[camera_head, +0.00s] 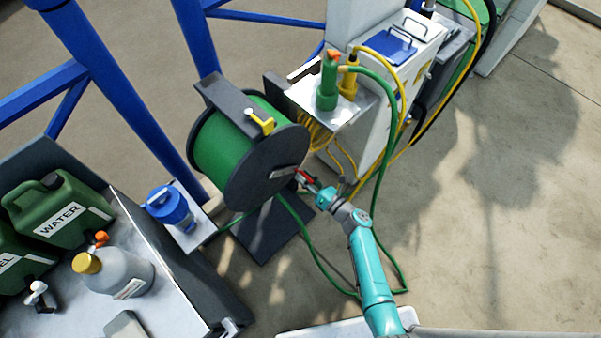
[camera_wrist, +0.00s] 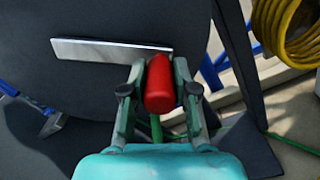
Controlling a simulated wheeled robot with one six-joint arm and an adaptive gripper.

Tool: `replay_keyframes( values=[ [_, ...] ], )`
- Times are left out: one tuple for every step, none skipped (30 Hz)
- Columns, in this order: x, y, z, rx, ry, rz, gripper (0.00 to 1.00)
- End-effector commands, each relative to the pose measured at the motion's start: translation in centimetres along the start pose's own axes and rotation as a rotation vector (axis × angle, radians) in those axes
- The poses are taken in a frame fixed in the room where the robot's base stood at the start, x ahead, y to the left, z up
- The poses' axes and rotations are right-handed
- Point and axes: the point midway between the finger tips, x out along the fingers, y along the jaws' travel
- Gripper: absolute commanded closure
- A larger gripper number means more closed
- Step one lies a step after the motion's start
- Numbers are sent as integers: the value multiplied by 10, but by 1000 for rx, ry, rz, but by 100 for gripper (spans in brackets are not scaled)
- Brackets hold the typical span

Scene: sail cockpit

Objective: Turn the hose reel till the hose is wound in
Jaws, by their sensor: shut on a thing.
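The hose reel (camera_head: 258,172) is a dark disc-sided drum with green hose wound on it, standing on a dark frame. Its red crank handle (camera_wrist: 159,84) is between my fingers in the wrist view, at the end of a flat metal crank arm (camera_wrist: 105,49). My gripper (camera_head: 309,184) is shut on the red handle at the reel's lower right side. The green hose (camera_head: 318,262) runs from below the reel across the floor and loops up at the right. The far side of the drum is hidden.
A bench at left holds a green water can (camera_head: 58,208) and a grey bottle (camera_head: 112,272). A blue-capped item (camera_head: 169,207) stands left of the reel. Behind it are a coiled yellow hose (camera_wrist: 285,30) and a white cabinet (camera_head: 385,75). The floor at right is clear.

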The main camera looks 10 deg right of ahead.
Motion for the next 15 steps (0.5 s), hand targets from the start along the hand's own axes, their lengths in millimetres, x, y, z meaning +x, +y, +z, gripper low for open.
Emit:
replay_keyframes(
  values=[
    [-1,0,-7,48,2,-3,100],
    [-1,0,-10,76,2,-3,100],
    [-1,2,-14,114,2,-3,100],
    [-1,2,-17,143,1,-3,100],
    [-1,4,-20,171,2,-3,100],
    [-1,5,-24,209,2,-3,100],
    [-1,6,-27,238,2,-3,100],
    [-1,7,-30,266,2,-4,100],
    [-1,9,-34,304,2,-4,100],
    [-1,10,-37,332,1,-4,100],
    [-1,12,-40,360,2,-4,100],
    [-1,14,-44,398,2,-4,100],
    [-1,16,-46,425,1,-4,100],
    [-1,18,-49,453,2,-3,100],
    [-1,20,-52,489,2,-3,100]
  ],
)
